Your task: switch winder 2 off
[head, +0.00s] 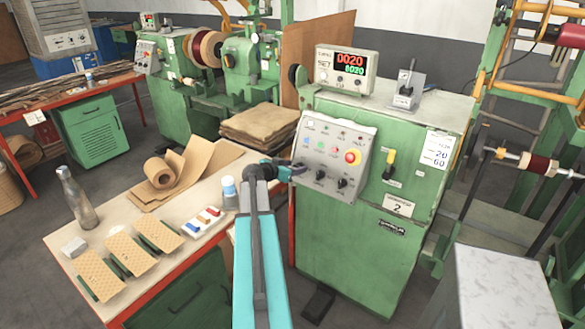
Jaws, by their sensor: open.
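Winder 2 (350,240) is the green machine in the centre, with a plate reading 2 (398,207) on its front. A yellow-handled lever (390,160) is on the front, right of the panel.
A grey joystick box (405,92) stands on the winder. A pale-topped cabinet (505,285) is at the lower right. Another green winder stands behind.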

